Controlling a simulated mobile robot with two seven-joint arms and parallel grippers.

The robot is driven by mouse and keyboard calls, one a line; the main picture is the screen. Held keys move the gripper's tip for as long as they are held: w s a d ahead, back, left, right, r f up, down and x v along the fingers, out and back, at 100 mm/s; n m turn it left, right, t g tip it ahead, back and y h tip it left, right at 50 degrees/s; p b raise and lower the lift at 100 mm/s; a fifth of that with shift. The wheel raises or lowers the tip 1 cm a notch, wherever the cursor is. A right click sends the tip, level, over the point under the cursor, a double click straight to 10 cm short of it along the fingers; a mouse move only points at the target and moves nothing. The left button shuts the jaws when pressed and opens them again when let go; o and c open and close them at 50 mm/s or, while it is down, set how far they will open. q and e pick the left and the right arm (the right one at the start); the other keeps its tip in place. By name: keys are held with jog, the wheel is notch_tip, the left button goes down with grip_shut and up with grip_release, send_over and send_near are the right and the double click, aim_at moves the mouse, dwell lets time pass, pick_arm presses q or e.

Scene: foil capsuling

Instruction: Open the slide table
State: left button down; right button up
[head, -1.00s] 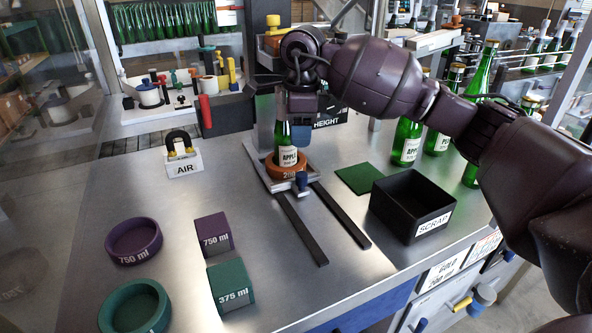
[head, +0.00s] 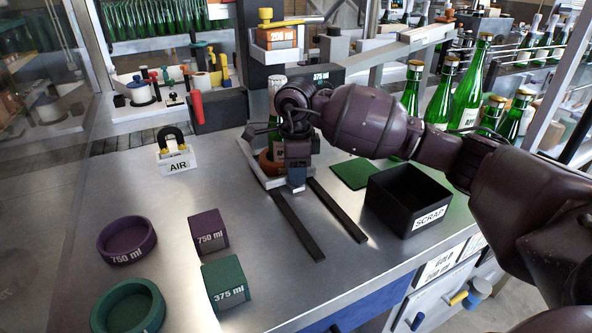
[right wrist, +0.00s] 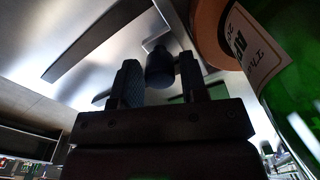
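The slide table is a light metal plate (head: 255,165) at the back end of two dark rails (head: 298,225). An orange ring (head: 269,163) on it holds a green bottle (head: 277,147) upright; my gripper partly covers both in the head view. The ring and bottle also show close up at the right of the right wrist view. My right gripper (head: 297,183) is down at the plate's front edge. In the right wrist view its fingers (right wrist: 159,86) are apart, with the dark knob (right wrist: 160,66) between their tips; contact is not clear. My left gripper is out of view.
A black scrap box (head: 408,200) and a green mat (head: 353,174) stand right of the rails. Purple and green blocks and rings are at the front left. Several bottles stand behind the box. The steel top around the rails is clear.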

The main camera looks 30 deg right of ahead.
jog(key=shift+f, duration=0.1)
jog(key=shift+c, duration=0.5)
grip_shut()
